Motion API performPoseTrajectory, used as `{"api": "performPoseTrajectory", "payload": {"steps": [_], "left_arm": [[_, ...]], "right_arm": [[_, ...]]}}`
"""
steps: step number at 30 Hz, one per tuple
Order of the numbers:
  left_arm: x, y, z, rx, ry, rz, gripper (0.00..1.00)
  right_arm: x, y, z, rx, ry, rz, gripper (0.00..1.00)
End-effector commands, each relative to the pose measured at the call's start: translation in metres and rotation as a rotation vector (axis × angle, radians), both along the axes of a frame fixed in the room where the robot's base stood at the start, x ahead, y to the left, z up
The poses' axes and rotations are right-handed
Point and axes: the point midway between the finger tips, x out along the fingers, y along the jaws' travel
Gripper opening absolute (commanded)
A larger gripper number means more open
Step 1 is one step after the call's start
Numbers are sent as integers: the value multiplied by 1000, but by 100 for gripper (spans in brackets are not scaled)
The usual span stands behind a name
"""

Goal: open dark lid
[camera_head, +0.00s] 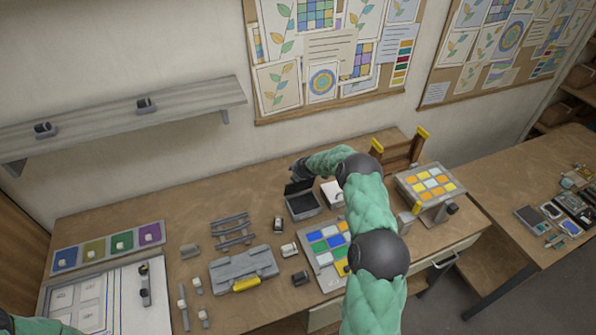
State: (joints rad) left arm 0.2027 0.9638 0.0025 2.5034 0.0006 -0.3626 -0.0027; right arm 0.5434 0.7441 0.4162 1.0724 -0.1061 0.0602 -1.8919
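A small grey box (304,209) with a dark inside stands in the middle of the table. Its dark lid (298,187) appears raised and tilted up at the box's back edge. My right arm, in a green sleeve, comes up from the bottom and bends left over the table. My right gripper (299,171) is dark and small, just above and behind the lid. I cannot tell if it touches the lid or if its fingers are open. Only a bit of my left arm's green sleeve shows in the bottom left corner; its gripper is out of view.
A tray of coloured tiles (311,247) lies in front of the box, partly hidden by my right arm. A grey case (243,268) and grey racks (231,229) lie to the left. A raised panel of orange and yellow tiles (428,184) stands at right. A shelf (185,102) hangs behind.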

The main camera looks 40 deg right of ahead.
Motion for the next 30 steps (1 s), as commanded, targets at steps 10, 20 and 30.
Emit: {"api": "performPoseTrajectory", "payload": {"steps": [10, 20, 30], "left_arm": [[0, 0, 12, 0, 0, 0, 58], [0, 0, 20, 0, 0, 0, 58], [0, 0, 24, 0, 0, 0, 58]], "right_arm": [[4, -2, 35, -10, -21, -1, 27], [4, -5, 61, -15, -29, -4, 27], [-3, -2, 71, -8, -13, -1, 27]]}}
